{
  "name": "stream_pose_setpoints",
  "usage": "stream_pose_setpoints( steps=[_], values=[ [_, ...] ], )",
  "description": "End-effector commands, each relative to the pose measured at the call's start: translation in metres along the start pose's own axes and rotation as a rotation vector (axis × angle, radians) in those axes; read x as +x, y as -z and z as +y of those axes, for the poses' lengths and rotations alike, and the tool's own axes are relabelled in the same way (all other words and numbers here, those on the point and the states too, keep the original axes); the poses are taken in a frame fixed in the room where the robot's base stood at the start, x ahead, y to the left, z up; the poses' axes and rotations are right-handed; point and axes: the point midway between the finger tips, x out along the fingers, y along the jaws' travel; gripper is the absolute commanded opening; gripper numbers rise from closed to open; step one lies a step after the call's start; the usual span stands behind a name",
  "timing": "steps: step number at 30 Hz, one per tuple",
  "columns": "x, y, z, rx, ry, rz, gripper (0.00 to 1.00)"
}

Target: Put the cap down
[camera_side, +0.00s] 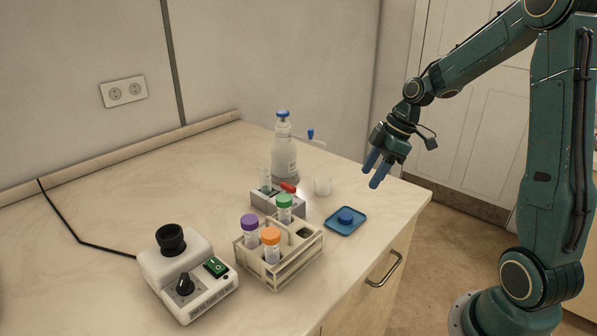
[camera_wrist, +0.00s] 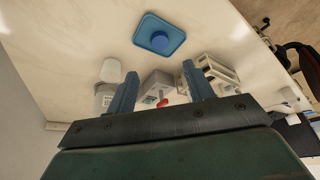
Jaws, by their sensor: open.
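A small blue cap (camera_side: 346,216) lies on a square blue tray (camera_side: 334,225) near the counter's right edge. In the wrist view the cap (camera_wrist: 160,40) sits near the middle of the tray (camera_wrist: 144,31), at the top of the picture. My gripper (camera_side: 377,175) is open and empty, above and behind the tray, clear of the cap. In the wrist view its two blue fingers (camera_wrist: 158,86) stand apart with nothing held between them.
A rack (camera_side: 290,269) holds tubes with purple, orange and green caps, left of the tray. A vortex mixer (camera_side: 206,293) stands front left.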

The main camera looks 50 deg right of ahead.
Motion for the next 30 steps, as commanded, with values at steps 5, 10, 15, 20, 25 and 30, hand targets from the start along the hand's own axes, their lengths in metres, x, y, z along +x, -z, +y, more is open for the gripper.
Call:
stream_pose_setpoints(
  steps=[5,10,15,20,25,30],
  values=[
    [0.000,0.000,0.000,0.000,0.000,0.000,0.52],
    [-0.001,0.001,-0.001,0.001,-0.001,-0.002,0.52],
    [-0.008,0.009,-0.011,0.021,-0.014,-0.016,0.52],
    [-0.022,0.024,-0.032,0.070,-0.045,-0.041,0.52],
    [-0.042,0.040,-0.065,0.152,-0.095,-0.066,0.52],
    [-0.061,0.050,-0.100,0.245,-0.153,-0.073,0.52]
  ],
)
